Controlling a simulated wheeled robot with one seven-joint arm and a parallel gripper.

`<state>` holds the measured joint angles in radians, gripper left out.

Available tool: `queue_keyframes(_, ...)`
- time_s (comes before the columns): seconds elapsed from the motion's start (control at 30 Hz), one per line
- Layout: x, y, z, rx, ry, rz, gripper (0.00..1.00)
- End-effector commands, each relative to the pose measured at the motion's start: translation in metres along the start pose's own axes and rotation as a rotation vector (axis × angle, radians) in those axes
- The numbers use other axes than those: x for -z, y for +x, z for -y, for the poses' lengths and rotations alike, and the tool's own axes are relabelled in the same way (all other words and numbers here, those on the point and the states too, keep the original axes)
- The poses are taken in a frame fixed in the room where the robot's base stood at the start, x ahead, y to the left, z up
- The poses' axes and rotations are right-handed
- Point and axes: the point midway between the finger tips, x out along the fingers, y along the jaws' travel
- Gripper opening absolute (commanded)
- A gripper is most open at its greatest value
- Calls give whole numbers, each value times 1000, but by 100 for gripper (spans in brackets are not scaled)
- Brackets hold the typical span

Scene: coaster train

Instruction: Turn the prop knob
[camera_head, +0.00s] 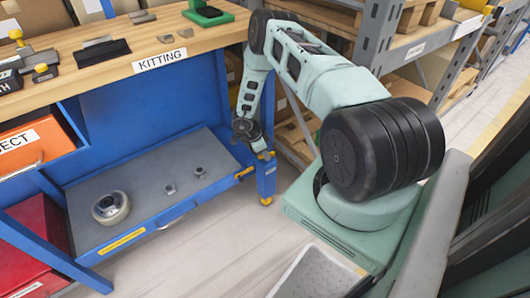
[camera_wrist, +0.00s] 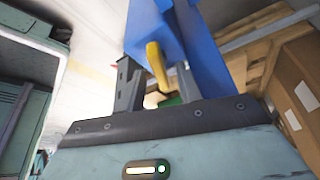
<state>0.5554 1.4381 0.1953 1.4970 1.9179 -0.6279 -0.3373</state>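A yellow knob or lever (camera_wrist: 156,62) shows in the wrist view between my gripper's two fingers (camera_wrist: 155,80), in front of a blue post (camera_wrist: 150,30). The fingers stand apart, with a visible gap on the left of the yellow part; I cannot tell whether the right finger touches it. In the head view my gripper (camera_head: 264,153) points down at the right front corner of the blue workbench (camera_head: 170,100), by its leg. The knob is small and mostly hidden there.
The lower shelf (camera_head: 150,185) holds a round white part (camera_head: 111,207) and small metal blocks. An orange bin (camera_head: 30,145) and a red box (camera_head: 30,245) are at left. Grey racking with cartons (camera_head: 410,50) stands behind my arm.

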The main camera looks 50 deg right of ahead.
Motion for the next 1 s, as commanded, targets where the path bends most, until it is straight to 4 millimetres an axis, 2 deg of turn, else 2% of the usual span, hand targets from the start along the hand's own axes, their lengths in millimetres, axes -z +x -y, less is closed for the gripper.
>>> queue_keyframes(0.4, 1, -62, 0, 1, 1, 1, 35)
queue_keyframes(0.53, 0, -71, 0, -1, 0, 1, 35)
queue_keyframes(0.8, 0, -73, 0, -1, 0, 1, 35)
queue_keyframes(0.83, 0, -73, 0, -1, 0, 1, 37)
queue_keyframes(0.87, 0, -73, 0, -1, 0, 1, 46)
queue_keyframes(1.0, -3, -77, 2, 12, -10, 5, 85)
